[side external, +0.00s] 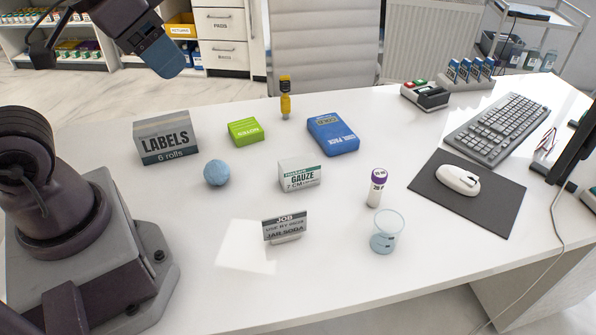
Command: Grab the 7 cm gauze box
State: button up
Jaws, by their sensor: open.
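The gauze box (300,176) is a small white carton with a green top band, marked "GAUZE 7 CM". It stands near the middle of the white desk (340,275), with nothing touching it. My gripper (172,72) is at the upper left of the side external view, raised above the desk's far left part and well away from the box. Only part of it shows, with a blue end piece. It holds nothing that I can see.
Around the box stand a blue ball (216,172), a blue pack (332,135), a job card (286,227), a purple-capped vial (376,188) and a clear cup (386,232). Farther off are a labels box (166,138), a green box (245,131) and a yellow tool (285,100).

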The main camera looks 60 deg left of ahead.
jog(key=o, duration=0.8)
